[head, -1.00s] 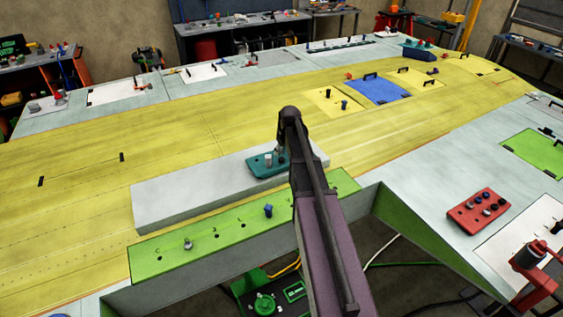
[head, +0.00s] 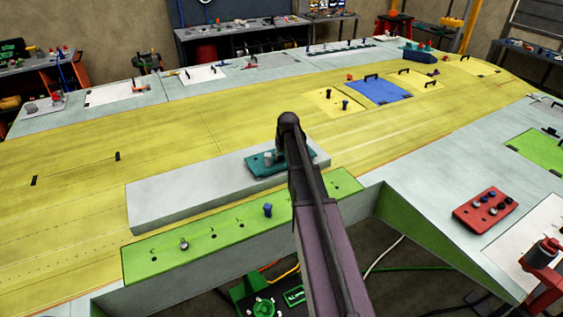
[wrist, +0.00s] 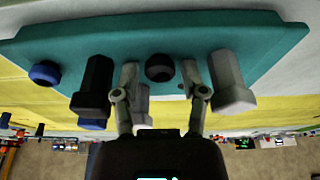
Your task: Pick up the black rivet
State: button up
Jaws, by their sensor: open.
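The teal tray (head: 255,165) sits on the grey block, partly hidden behind my arm in the head view. In the wrist view the teal tray (wrist: 150,30) fills the top, with several fasteners on it. A dark round piece (wrist: 160,68) shows between my fingertips; I cannot tell if it is a rivet head. A black hex-headed piece (wrist: 93,85) is left of the left finger, and a grey hex-headed piece (wrist: 230,85) is right of the right finger. My gripper (wrist: 160,80) is open at the tray, its fingers apart around the dark round piece without visible contact.
A blue round piece (wrist: 45,73) is at the tray's left. The grey block (head: 180,195) lies on the yellow wing skin (head: 80,200). A green strip (head: 200,240) with a silver and a blue fastener is in front. A red tray (head: 487,208) is at the right.

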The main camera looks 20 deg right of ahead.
aim_at(281, 157)
dwell(0.4)
jog(key=c, duration=0.7)
jog(key=shift+r, duration=0.15)
notch_tip(281, 157, up, 4)
jog(key=p, duration=0.4)
jog(key=shift+f, duration=0.2)
jog(key=s+a+r+p, duration=0.1)
jog(key=s+a, duration=0.2)
jog(key=s, duration=1.2)
jog(key=shift+s+a, duration=0.15)
jog(key=shift+s, duration=0.2)
